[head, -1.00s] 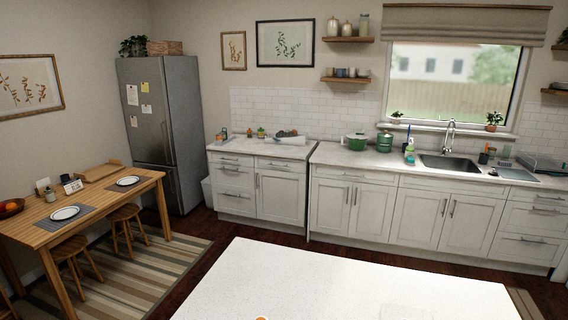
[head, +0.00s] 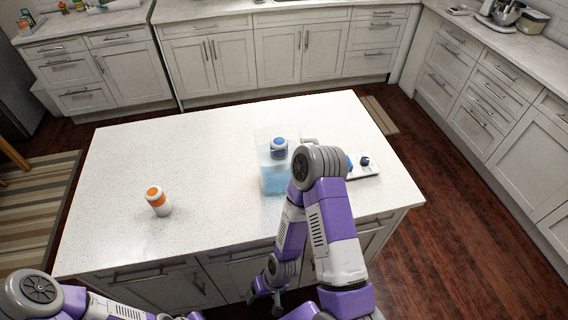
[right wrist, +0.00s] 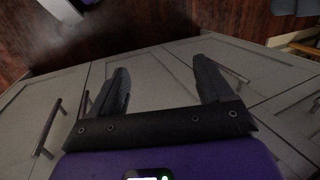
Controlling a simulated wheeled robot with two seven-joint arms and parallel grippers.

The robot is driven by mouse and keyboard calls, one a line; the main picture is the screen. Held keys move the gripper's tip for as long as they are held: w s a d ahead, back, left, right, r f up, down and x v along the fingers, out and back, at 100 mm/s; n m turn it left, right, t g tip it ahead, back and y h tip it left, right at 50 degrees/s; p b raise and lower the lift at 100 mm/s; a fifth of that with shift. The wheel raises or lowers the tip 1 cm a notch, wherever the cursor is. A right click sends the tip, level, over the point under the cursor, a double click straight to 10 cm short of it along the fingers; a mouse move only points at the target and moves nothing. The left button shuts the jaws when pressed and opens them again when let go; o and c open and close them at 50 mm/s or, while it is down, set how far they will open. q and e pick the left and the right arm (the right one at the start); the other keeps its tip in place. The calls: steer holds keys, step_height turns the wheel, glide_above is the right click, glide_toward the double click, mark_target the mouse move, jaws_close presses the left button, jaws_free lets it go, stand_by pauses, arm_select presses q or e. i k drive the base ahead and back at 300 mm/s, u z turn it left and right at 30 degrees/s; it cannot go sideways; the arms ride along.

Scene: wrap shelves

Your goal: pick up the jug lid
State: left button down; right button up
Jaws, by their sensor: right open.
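A flat white piece with a dark blue knob (head: 368,173), which looks like the jug lid, lies on the right part of the island top. It is partly hidden behind my right arm. The clear jug (head: 266,181) with light blue liquid stands left of it, with a blue-and-white bottle (head: 279,147) at or inside its upper part; I cannot tell which. My right gripper (head: 264,302) hangs low in front of the island cabinets, away from the lid. In the right wrist view it is open and empty (right wrist: 160,72). My left arm shows at the lower left, its gripper out of view.
The white island top (head: 215,150) is mostly clear. The island's cabinet front (right wrist: 150,78) is close to my right gripper. Counters line the back and right, with open wooden floor between.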

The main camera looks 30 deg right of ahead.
mark_target(355, 169)
steer(key=z, duration=1.75)
